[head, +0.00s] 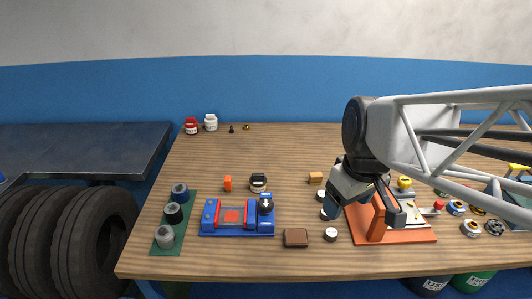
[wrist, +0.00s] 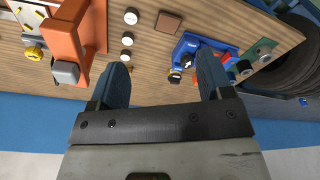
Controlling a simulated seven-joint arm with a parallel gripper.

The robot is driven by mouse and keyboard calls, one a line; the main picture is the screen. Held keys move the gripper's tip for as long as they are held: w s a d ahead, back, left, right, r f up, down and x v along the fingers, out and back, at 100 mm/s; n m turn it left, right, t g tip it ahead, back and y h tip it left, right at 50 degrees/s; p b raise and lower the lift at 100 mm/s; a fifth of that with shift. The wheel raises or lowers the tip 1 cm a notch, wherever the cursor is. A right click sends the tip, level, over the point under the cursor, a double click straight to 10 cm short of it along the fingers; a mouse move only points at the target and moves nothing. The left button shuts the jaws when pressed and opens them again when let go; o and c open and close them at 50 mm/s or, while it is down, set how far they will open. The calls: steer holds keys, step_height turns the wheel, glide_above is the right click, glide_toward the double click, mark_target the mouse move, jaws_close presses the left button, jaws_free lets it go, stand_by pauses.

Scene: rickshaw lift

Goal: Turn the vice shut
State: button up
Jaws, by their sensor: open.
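The blue vice (head: 210,217) with red jaws lies on the workbench, left of my gripper in the head view. A gap shows between its red jaws, with an orange-red patch in it. A dark knob (head: 266,203) with a white arrow stands at its right end. In the wrist view the vice (wrist: 190,44) lies beyond the right finger, which hides part of it. My gripper (head: 364,208) is open and empty, to the right of the vice and apart from it. Its two blue fingers (wrist: 163,72) are spread in the wrist view.
An orange stand (head: 400,237) is beside and partly behind my gripper. A brown block (head: 295,237) and several small white-topped cylinders (head: 331,234) lie between vice and gripper. Jars (head: 211,122) stand at the back.

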steer(key=w+a+f+n+g+y, duration=0.1)
steer(key=w+a+f+n, duration=0.15)
steer(key=w+n, duration=0.3)
steer(key=w+a+f+n+g, duration=0.1)
steer(key=w+a+f+n, duration=0.1)
steer(key=w+a+n, duration=0.3)
steer(key=n+g+y, duration=0.1)
steer(key=n+g, duration=0.1)
steer(key=n, duration=0.8)
glide_toward(266, 203)
steer(key=shift+w+f+n+g, duration=0.2)
steer(key=shift+f+n+g, duration=0.15)
steer(key=shift+f, duration=0.4)
steer(key=shift+f, duration=0.15)
steer(key=shift+x, duration=3.8)
steer(key=shift+a, duration=0.2)
steer(key=c, duration=0.9)
